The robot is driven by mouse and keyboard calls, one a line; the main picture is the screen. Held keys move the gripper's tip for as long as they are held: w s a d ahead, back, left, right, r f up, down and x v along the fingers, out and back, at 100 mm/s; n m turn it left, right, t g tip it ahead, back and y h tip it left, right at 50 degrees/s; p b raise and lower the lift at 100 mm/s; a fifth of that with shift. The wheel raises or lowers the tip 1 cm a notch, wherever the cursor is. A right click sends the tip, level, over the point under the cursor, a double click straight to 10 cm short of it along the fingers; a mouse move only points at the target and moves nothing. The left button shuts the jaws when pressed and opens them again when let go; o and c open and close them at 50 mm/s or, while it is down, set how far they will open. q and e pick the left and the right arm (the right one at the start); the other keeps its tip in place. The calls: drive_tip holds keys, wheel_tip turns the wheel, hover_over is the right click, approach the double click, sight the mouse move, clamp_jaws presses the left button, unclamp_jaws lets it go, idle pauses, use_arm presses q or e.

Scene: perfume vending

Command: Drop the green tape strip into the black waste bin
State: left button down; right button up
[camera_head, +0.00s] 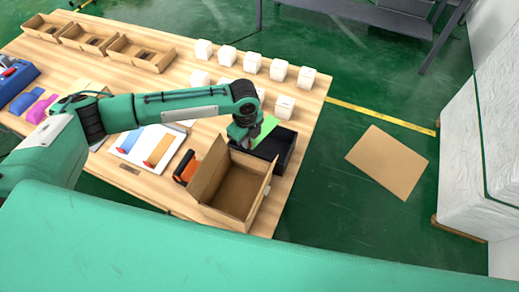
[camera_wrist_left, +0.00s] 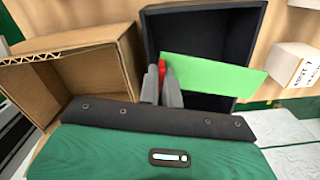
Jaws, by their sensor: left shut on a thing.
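The green tape strip (camera_head: 266,131) is held by my left gripper (camera_head: 247,143), over the black waste bin (camera_head: 285,150) on the table's right side. In the left wrist view, the gripper fingers (camera_wrist_left: 162,82) are shut on the left end of the strip (camera_wrist_left: 215,73). The strip extends right across the bin opening, its right end reaching past the bin's side wall. The bin (camera_wrist_left: 198,28) shows its dark inside behind the strip. A small red part shows between the fingers. My right gripper is not in view.
An open cardboard box (camera_head: 232,190) stands directly beside the bin, in front of it; it also shows in the left wrist view (camera_wrist_left: 70,75). Several small white boxes (camera_head: 285,106) stand behind the bin. An orange-and-black tool (camera_head: 185,168) lies left of the cardboard box.

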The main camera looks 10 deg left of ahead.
use_arm(q)
drive_tip(key=shift+f, duration=0.25)
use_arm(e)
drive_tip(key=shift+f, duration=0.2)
